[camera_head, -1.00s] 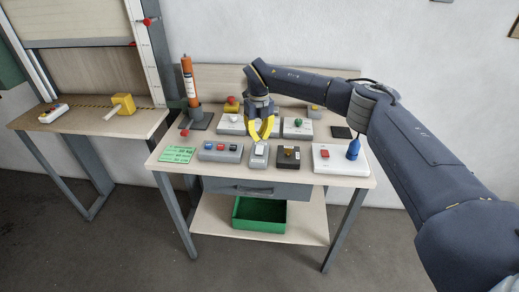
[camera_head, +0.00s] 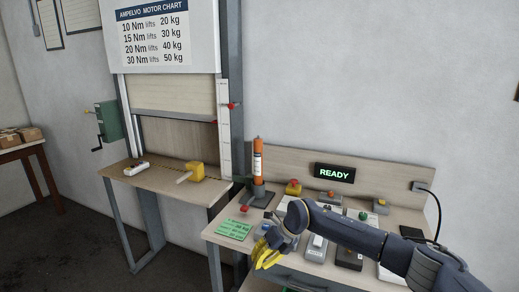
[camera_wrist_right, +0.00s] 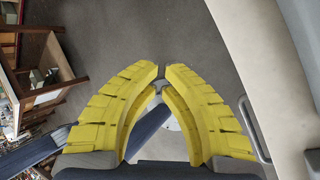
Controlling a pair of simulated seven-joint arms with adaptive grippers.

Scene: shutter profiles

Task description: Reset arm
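My right arm comes in from the right in the head view. Its yellow-fingered right gripper (camera_head: 266,258) hangs at the front left edge of the workbench, below the green card. In the right wrist view the fingertips of this gripper (camera_wrist_right: 162,70) come together with only a sliver between them, and nothing is held. Below them is grey floor. My left gripper is in neither view.
The workbench (camera_head: 222,229) carries a green card (camera_head: 234,229), an orange cylinder (camera_head: 258,162) in a stand and several button boxes, partly behind my arm. A display (camera_head: 334,173) reads READY. A side table (camera_head: 150,185) with a yellow block (camera_head: 194,171) stands left.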

